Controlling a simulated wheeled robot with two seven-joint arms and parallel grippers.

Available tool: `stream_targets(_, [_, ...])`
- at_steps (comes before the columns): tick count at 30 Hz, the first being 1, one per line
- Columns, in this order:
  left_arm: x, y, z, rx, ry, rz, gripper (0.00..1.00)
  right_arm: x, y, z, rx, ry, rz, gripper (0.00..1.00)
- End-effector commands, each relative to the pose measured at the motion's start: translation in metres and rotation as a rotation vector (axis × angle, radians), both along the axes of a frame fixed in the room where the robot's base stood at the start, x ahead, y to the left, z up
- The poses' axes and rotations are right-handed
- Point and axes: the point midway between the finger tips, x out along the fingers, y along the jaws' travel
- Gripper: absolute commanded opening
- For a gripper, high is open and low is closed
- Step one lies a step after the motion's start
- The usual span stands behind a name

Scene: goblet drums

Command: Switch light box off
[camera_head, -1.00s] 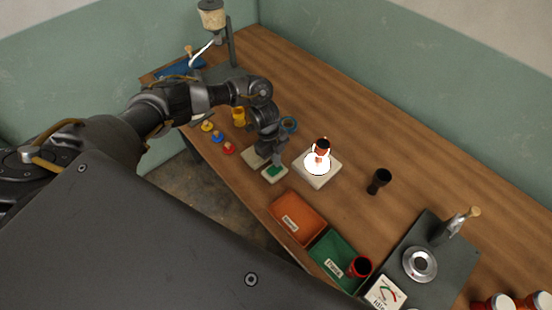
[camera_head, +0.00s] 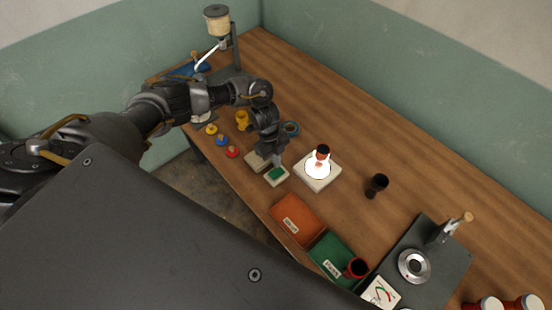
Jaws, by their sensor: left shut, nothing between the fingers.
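The light box (camera_head: 327,180) is a pale square box in the middle of the table. Its top glows white around a small red-brown goblet drum (camera_head: 322,155) standing on it. Just left of it is a small pale switch box with a green top (camera_head: 277,174). My left gripper (camera_head: 277,161) is shut and empty, pointing down at the far edge of the green top. I cannot tell whether the fingertips touch it. My right gripper is not in view.
A dark goblet drum (camera_head: 376,186) stands right of the light box. An orange tray (camera_head: 297,220) and a green tray (camera_head: 333,259) holding a red drum (camera_head: 357,268) lie in front. A grey station (camera_head: 440,262) is at right. Coloured pegs (camera_head: 221,140) stand at left.

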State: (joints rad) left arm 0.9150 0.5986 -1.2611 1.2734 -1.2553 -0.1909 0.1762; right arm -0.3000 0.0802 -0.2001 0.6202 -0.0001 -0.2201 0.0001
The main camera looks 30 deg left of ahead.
Motion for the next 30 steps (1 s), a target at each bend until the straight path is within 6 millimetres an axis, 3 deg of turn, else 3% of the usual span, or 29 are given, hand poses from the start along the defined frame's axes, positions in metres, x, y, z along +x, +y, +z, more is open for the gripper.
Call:
stream_targets(1, [0.002,0.000,0.022,-0.001,-0.002,0.002,0.00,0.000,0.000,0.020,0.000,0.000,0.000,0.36])
stream_targets(3, [0.007,0.004,0.023,-0.001,-0.006,0.002,0.00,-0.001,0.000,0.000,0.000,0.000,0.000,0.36])
stream_targets(6, [0.013,0.008,0.044,-0.002,-0.006,0.000,0.00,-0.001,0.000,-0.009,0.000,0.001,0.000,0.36])
stream_targets(15, [0.024,0.019,0.095,0.002,-0.004,0.000,0.00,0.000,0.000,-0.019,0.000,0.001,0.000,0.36])
stream_targets(21, [0.026,0.022,0.105,0.001,-0.001,0.002,0.00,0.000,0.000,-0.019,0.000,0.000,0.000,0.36])
stream_targets(30, [0.026,0.022,0.106,0.000,0.000,0.002,0.00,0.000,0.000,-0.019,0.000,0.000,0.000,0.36])
